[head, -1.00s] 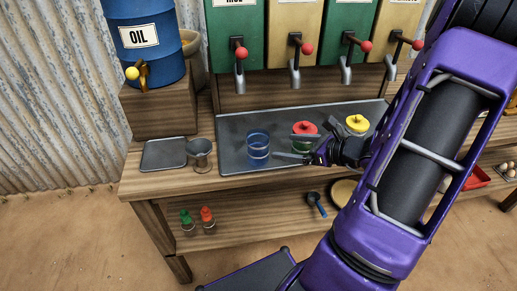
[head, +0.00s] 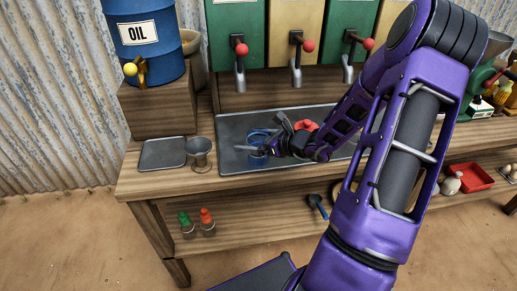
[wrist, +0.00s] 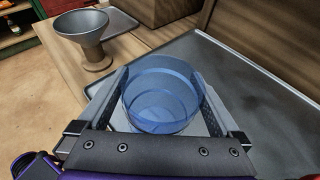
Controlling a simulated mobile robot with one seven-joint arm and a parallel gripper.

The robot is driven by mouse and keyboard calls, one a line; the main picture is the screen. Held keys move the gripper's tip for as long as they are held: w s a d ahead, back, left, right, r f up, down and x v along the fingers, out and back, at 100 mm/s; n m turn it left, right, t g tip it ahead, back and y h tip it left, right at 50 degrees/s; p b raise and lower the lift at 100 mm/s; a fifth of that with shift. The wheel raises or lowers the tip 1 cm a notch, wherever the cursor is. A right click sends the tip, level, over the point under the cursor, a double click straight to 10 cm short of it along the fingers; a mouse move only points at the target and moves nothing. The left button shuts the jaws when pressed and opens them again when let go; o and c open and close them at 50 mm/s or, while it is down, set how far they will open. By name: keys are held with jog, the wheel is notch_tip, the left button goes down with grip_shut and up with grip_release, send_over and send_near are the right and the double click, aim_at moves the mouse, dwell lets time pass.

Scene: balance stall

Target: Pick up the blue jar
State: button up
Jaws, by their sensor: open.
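The blue jar (wrist: 160,98) is a clear blue open-topped glass. It stands upright on the grey metal tray (head: 228,158) on the counter. My gripper (wrist: 160,92) is open, with one finger on each side of the jar; I cannot tell whether the fingers touch it. In the head view my gripper (head: 258,148) covers part of the jar (head: 257,137). A red-lidded jar (head: 306,125) shows partly behind my gripper in the head view.
A flat grey plate (head: 162,153) lies further left. Several dispensers with red-knobbed taps (head: 239,60) stand behind the tray. A blue oil barrel (head: 147,45) is at the back left.

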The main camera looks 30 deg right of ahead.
jog(key=shift+w+a+f, duration=0.1)
jog(key=shift+w, duration=0.15)
jog(key=c, duration=1.3)
